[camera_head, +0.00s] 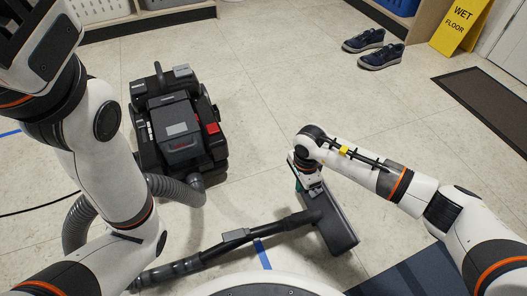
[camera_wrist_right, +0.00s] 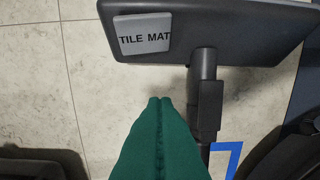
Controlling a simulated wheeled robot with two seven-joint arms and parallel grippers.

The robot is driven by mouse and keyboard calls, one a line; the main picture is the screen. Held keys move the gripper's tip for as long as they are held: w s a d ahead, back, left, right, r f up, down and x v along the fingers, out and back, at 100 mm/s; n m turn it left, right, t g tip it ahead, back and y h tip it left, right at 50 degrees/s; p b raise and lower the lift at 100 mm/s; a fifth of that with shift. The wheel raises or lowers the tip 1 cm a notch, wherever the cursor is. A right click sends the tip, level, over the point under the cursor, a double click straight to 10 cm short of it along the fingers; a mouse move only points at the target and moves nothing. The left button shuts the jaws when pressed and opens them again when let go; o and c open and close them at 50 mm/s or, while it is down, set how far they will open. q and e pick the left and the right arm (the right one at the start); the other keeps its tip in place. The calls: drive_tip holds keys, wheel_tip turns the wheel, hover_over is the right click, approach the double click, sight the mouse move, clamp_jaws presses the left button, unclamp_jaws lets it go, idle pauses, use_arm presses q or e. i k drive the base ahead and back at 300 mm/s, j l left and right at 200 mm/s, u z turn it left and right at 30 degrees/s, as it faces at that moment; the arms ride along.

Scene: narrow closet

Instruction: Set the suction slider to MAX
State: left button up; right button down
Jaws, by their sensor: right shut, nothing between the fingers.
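The black and grey vacuum (camera_head: 178,128) stands on the floor left of centre, with a red part (camera_head: 213,128) on its right side. Its wand (camera_head: 205,257) lies on the floor with a grey piece (camera_head: 236,236) on top. I cannot make out a suction slider or a MAX mark. The floor head (camera_head: 336,228) also shows in the right wrist view (camera_wrist_right: 250,30) with a grey "TILE MAT" plate (camera_wrist_right: 143,34). My right gripper (camera_head: 299,187), with green fingers (camera_wrist_right: 160,100), is shut and empty above the floor by the head and wand. My left gripper (camera_head: 35,35) is raised at upper left; its fingertips are unclear.
A ribbed hose (camera_head: 80,225) loops between vacuum and wand. Blue tape (camera_head: 262,254) marks the floor. Shoes (camera_head: 372,48), a yellow wet floor sign (camera_head: 461,24) and a dark mat (camera_head: 490,98) are at upper right. Floor between vacuum and shoes is clear.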

sight(141, 124)
drive_tip(key=u, duration=0.9)
